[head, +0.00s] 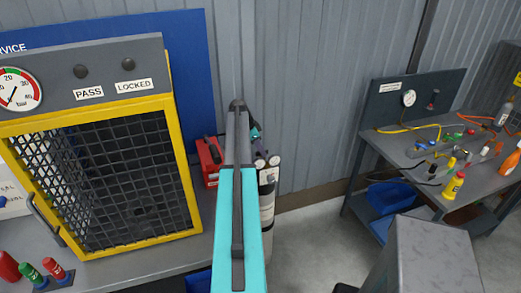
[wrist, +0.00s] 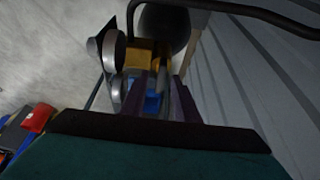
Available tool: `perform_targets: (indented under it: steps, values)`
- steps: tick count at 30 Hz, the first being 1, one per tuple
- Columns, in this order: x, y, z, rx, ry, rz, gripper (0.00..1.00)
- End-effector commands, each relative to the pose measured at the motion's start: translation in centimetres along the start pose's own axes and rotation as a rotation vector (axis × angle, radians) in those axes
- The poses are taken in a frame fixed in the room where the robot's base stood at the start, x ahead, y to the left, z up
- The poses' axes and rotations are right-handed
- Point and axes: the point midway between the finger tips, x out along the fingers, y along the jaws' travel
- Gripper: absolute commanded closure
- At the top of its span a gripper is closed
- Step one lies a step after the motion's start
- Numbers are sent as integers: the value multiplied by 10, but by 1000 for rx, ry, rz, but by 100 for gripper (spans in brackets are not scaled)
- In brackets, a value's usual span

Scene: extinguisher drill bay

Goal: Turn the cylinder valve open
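Two pale gas cylinders (head: 267,205) stand by the corrugated wall, partly hidden behind my arm in the head view. My gripper (wrist: 160,84) shows in the wrist view as two dark purple fingers standing apart. A small blue part (wrist: 153,103) lies between or just beyond them; I cannot tell whether they touch it. A yellow-brown block (wrist: 140,54) and round grey parts (wrist: 112,60) are just past the fingertips, on the left. In the head view my gripper is at the cylinder tops, mostly hidden by my arm. I cannot make out the valve clearly.
A yellow-framed mesh cage (head: 115,105) stands on the left bench, with a red box (head: 208,162) between it and the cylinders. A grey workbench (head: 400,150) with tools and bottles is at right, with a blue bin (head: 390,195) below. Some floor is clear.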

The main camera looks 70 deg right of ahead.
Motion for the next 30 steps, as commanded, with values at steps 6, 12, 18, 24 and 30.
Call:
perform_targets:
  steps: [6,12,18,24,30]
  values:
    - [0,0,0,1,0,0,85]
    - [-1,6,2,1,0,1,100]
    - [1,2,-1,-5,-1,0,100]
    - [2,3,-1,-45,-1,-17,100]
    - [3,4,0,-131,-2,-54,100]
